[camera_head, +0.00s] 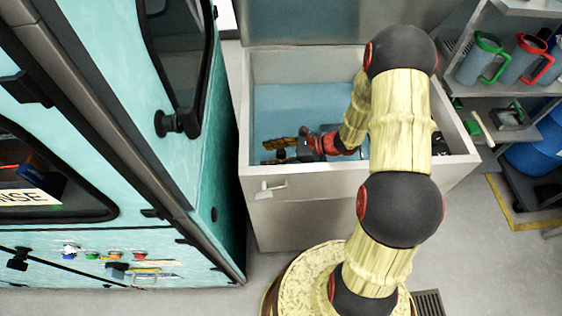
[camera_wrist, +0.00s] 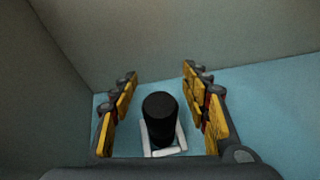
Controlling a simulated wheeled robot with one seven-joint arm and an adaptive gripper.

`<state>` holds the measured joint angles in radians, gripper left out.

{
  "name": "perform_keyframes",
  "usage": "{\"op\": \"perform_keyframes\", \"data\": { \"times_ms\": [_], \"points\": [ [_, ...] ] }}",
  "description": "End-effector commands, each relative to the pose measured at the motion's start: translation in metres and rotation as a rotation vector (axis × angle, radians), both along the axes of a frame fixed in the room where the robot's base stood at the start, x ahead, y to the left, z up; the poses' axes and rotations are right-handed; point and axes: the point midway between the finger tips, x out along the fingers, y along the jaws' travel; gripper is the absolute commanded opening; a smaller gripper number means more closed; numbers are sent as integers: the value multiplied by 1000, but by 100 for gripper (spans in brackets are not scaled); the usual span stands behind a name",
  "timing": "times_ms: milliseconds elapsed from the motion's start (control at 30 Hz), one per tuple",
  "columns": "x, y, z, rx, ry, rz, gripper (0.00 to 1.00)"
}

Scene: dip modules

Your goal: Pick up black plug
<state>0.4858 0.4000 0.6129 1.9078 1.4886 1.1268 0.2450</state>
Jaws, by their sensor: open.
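The black plug (camera_wrist: 160,117) is a dark upright cylinder in the wrist view, with a white square frame (camera_wrist: 166,152) around its lower end. It stands on the blue floor of a deep grey bin. My gripper (camera_wrist: 160,85) is open, with one yellow-padded finger on each side of the plug and a visible gap to it on both sides. In the head view my gripper (camera_head: 284,148) is down inside the bin at its left part. The plug cannot be made out in the head view.
The bin's walls (camera_head: 262,180) rise around my gripper; in the wrist view grey walls (camera_wrist: 130,40) stand close behind and at left. A teal cabinet (camera_head: 215,190) is left of the bin. A shelf with mugs (camera_head: 482,58) is at right. Blue floor is clear at right (camera_wrist: 270,100).

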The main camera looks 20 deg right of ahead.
Motion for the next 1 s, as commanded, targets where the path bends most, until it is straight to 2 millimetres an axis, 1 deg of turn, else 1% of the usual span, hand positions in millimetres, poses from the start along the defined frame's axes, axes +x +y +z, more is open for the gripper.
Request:
{"op": "perform_keyframes", "data": {
  "times_ms": [267, 1000],
  "points": [
    [1, 2, 0, 0, 0, -1, 46],
    [1, 2, -1, 0, 0, 0, 4]
  ]
}}
